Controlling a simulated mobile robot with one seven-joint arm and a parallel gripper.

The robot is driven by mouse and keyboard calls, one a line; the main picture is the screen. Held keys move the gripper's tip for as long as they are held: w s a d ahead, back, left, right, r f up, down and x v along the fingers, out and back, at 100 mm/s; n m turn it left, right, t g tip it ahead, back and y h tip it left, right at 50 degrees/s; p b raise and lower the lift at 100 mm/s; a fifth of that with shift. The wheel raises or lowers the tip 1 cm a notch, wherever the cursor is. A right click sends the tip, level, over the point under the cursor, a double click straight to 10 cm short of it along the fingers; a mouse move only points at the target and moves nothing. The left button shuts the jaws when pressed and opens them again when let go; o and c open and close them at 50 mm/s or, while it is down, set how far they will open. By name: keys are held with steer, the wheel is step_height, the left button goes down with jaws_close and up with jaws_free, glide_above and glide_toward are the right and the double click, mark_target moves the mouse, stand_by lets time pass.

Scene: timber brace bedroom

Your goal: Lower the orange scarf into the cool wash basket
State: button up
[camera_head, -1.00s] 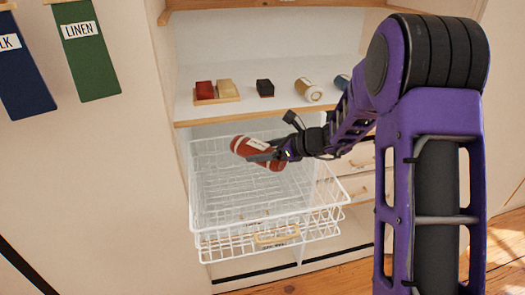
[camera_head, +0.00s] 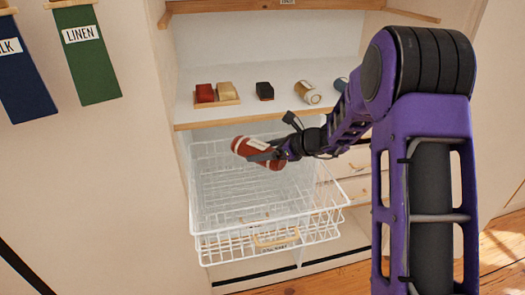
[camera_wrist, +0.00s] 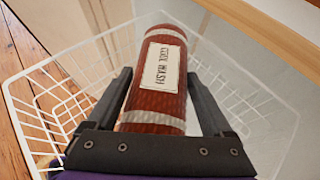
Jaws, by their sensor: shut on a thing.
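The orange scarf is a rust-coloured roll (camera_head: 258,152) with pale stripes. In the wrist view the roll (camera_wrist: 158,85) carries a white tag reading "COOL WASH". My gripper (camera_head: 267,153) is shut on it; in the wrist view its fingers (camera_wrist: 160,82) lie along both sides. The roll is held tilted over the back part of a white wire basket (camera_head: 195,212), which is pulled out below the shelf. The basket also shows around the roll in the wrist view (camera_wrist: 42,68). A label and wooden handle (camera_head: 277,240) are at its front; the label is too small to read.
A shelf (camera_head: 240,116) above and behind the basket holds red and cream blocks (camera_head: 215,93), a dark block (camera_head: 265,91) and rolled items (camera_head: 307,93). Drawers (camera_head: 355,188) are to the right. Green "LINEN" (camera_head: 88,55) and blue (camera_head: 22,75) hanging banners are at left.

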steer(key=shift+f+b, duration=0.75)
steer(key=shift+f, duration=5.65)
steer(key=shift+f, duration=2.45)
steer(key=o, duration=1.2)
steer(key=shift+o, duration=0.2)
